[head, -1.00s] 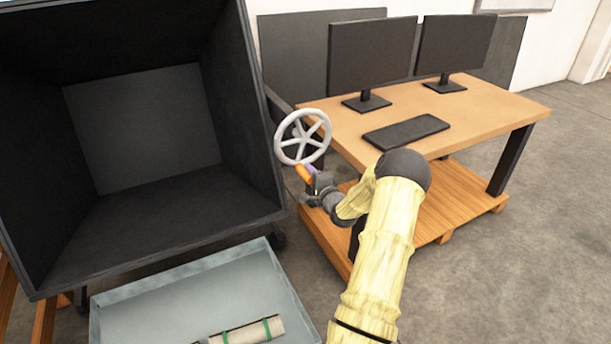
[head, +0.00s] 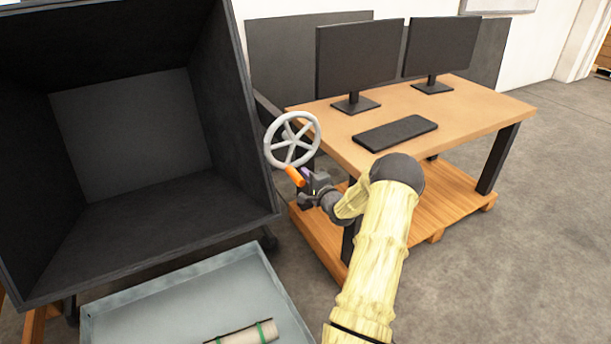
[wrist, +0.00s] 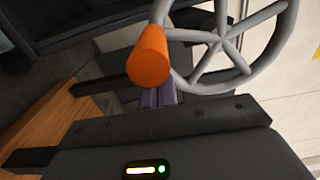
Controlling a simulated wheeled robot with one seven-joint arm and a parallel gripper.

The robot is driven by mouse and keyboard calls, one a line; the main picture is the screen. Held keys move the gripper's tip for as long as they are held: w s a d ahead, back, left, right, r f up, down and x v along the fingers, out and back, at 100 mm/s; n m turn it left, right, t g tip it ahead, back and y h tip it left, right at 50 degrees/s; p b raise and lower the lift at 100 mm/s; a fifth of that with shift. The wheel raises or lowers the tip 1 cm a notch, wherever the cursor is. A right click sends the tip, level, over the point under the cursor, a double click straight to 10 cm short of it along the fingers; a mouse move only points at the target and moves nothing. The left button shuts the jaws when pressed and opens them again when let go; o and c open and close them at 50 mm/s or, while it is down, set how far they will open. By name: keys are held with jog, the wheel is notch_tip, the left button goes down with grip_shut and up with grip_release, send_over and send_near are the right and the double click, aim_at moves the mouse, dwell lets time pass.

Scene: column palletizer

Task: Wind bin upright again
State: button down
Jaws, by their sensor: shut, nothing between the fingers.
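The large dark bin (head: 235,110) is tipped over, its open side facing me, at the left of the head view. A light grey spoked handwheel (head: 292,140) is at its right side, with an orange handle (head: 294,176) at its lower rim. In the wrist view the orange handle (wrist: 148,57) stands out toward the camera and the wheel (wrist: 228,45) fills the upper right. My gripper (head: 307,174) is shut, its purple fingers (wrist: 158,97) just below the orange handle. They hold nothing. Whether they touch the handle I cannot tell.
A grey tray (head: 170,290) with a rolled item with green bands (head: 247,334) lies below the bin. A wooden desk (head: 460,110) with two monitors and a keyboard (head: 396,134) stands to the right. Grey floor at the right is free.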

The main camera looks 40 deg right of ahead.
jog(key=shift+s+d+f, duration=0.15)
jog(key=shift+d, duration=0.4)
jog(key=shift+s+d+f, duration=0.1)
jog(key=shift+s+d, duration=0.05)
jog(key=shift+d, duration=0.4)
jog(key=d, duration=0.2)
jog(key=shift+s+d+f, duration=0.2)
jog(key=shift+s+d, duration=0.1)
jog(key=c, duration=1)
grip_release()
